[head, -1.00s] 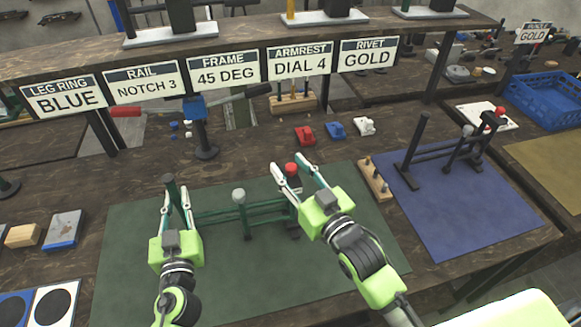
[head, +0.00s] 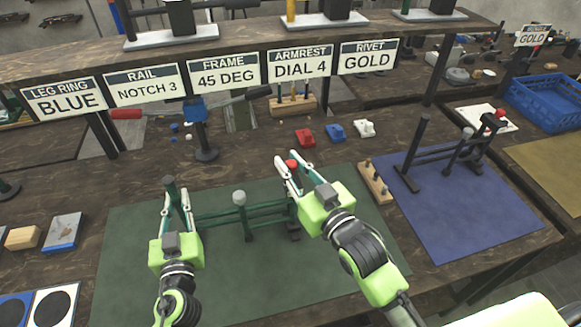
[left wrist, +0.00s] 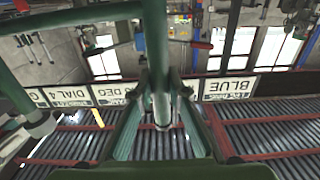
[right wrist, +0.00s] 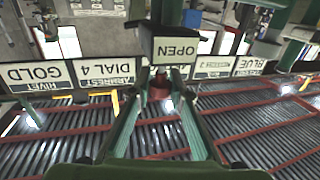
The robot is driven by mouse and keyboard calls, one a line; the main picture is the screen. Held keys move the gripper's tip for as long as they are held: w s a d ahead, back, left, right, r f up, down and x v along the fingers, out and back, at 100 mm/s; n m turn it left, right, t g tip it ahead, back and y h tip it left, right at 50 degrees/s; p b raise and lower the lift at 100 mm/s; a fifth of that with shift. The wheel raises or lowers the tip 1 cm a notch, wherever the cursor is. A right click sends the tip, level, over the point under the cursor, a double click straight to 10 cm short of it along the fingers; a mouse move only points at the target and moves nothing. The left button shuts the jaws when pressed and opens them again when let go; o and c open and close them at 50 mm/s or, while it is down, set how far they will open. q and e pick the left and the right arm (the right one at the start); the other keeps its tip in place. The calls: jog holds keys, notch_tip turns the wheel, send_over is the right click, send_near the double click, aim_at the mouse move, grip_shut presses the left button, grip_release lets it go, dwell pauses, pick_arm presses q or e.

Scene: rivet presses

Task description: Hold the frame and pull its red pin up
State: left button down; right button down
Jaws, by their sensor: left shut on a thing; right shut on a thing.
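The green frame (head: 270,212) stands on the green mat at the middle of the head view. My left gripper (head: 177,197) is shut on the frame's left upright post (left wrist: 157,50), with a finger on each side of it. My right gripper (head: 287,163) is shut on the red pin (head: 292,163) at the top of the frame's right end. The red pin also shows between the fingers in the right wrist view (right wrist: 158,88). A block marked OPEN (right wrist: 175,50) is close to the pin there. My right gripper hides part of the frame's right end.
A blue mat (head: 450,215) with a dark frame (head: 450,158) lies to the right. A wooden peg block (head: 376,182) stands between the mats. Red, blue and white clamps (head: 335,131) sit behind. A sign row (head: 228,74) hangs above the table's back.

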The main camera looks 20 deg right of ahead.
jog(key=shift+r, duration=0.15)
jog(key=c, duration=1.8)
grip_release()
jog(key=shift+s+d+f, duration=0.2)
jog(key=shift+s, duration=0.4)
jog(key=v, duration=1)
jog(key=shift+s+d+r, duration=0.1)
jog(key=shift+s, duration=0.25)
jog(key=shift+c, duration=0.5)
